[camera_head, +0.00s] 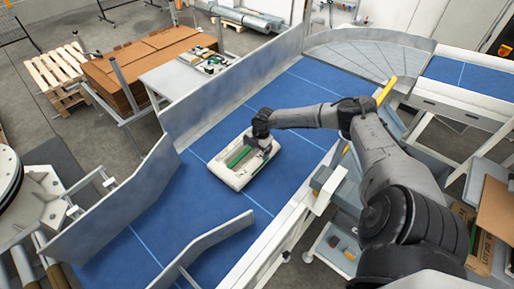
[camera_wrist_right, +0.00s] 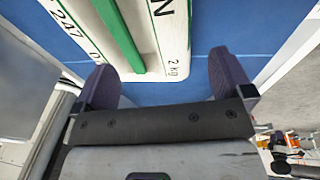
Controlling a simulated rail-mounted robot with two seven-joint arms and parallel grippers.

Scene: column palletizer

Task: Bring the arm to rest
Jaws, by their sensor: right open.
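A white package with a green stripe (camera_head: 232,174) lies on the blue conveyor belt (camera_head: 205,228). My left gripper is not in view.
Grey side walls (camera_head: 235,85) border the belt, and a grey guide bar (camera_head: 215,237) crosses its near part. A table with small items (camera_head: 180,80), stacked brown cardboard (camera_head: 150,60) and a wooden pallet (camera_head: 55,75) stand to the left. Bare belt surrounds the package.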

